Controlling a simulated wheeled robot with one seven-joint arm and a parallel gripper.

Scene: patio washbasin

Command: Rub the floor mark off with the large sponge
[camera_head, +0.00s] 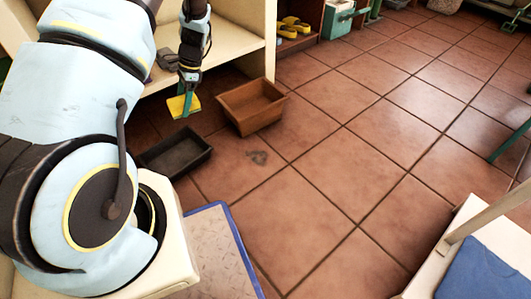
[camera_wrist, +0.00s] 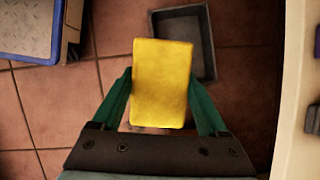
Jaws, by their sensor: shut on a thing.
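My gripper (camera_head: 188,95) is shut on the yellow sponge (camera_head: 178,106) and holds it in the air in front of the cream shelf unit. In the wrist view the green fingers of my gripper (camera_wrist: 162,92) press on both sides of the yellow sponge (camera_wrist: 162,65). The floor mark (camera_head: 258,157) is a small dark smudge on the brown tiles, to the right of and nearer than the sponge. The sponge is apart from the mark. The mark does not show in the wrist view.
A brown box (camera_head: 252,119) stands on the floor beyond the mark. A dark grey tray (camera_head: 176,154) lies left of the mark and also shows in the wrist view (camera_wrist: 208,62). A blue-edged platform (camera_head: 214,250) is nearer. Open tiles extend right of the mark.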

